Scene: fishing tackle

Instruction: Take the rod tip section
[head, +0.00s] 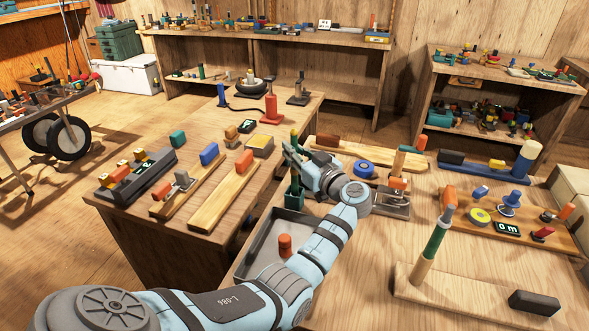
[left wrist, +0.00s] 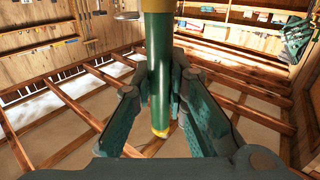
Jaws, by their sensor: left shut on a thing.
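My left gripper (head: 296,160) is shut on the green rod tip section (left wrist: 160,75), which stands about upright between the fingers. In the left wrist view it has yellow bands near its top and at its lower end.
A grey tray (head: 257,243) with an orange-topped piece lies below my left arm. Another green rod piece (head: 435,240) stands tilted on a wooden base at the right, beside a black block (head: 534,303). Wooden boards with coloured pieces fill the left bench (head: 200,228).

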